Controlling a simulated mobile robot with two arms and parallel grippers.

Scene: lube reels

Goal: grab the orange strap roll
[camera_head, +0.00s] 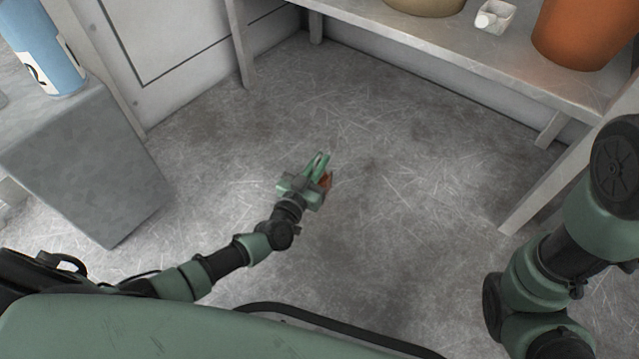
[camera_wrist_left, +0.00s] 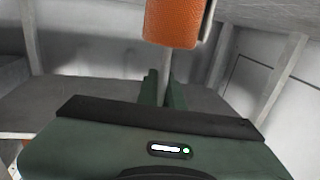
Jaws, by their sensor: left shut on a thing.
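The orange strap roll (camera_wrist_left: 174,22) shows at the top of the left wrist view, cut off by the frame edge, just past my left fingers. In the head view only a small orange part of it (camera_head: 327,180) shows beside my left gripper (camera_head: 318,163). My left gripper, also in the wrist view (camera_wrist_left: 162,84), is shut on the roll and holds it above the open floor. The exact grip spot is hard to see; a thin grey strip shows between the fingers. My right arm shows at the right edge of the head view, but its gripper is out of view.
A grey bench (camera_head: 470,62) at the back right bears an orange pot (camera_head: 583,32), a tan container (camera_head: 425,5) and a small white container (camera_head: 493,17). A grey block (camera_head: 90,160) at the left bears a blue-and-white cylinder (camera_head: 42,45). The floor (camera_head: 400,190) between is clear.

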